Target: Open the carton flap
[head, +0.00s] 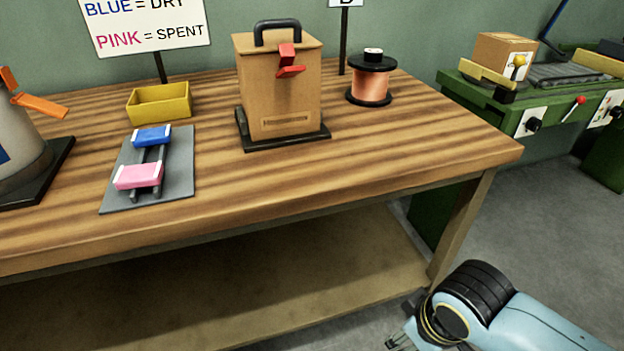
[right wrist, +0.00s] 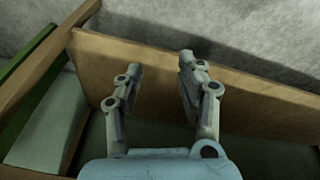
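A small brown carton (head: 497,55) sits on the green bench at the upper right of the head view, with a yellow ball knob (head: 519,61) at its front. I cannot tell how its flap stands. My right gripper (head: 396,341) is low at the bottom of the head view, in front of the wooden table and well away from the carton. In the right wrist view its two fingers (right wrist: 161,65) are apart with nothing between them. My left gripper is in neither view.
The wooden table (head: 400,150) fills the middle. It holds a tan box (head: 275,90) with black handle and red latch, a copper spool (head: 371,85), a yellow bin (head: 160,105) and a grey tray (head: 180,185) with blue and pink pieces. Grey floor (head: 545,215) lies clear at right.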

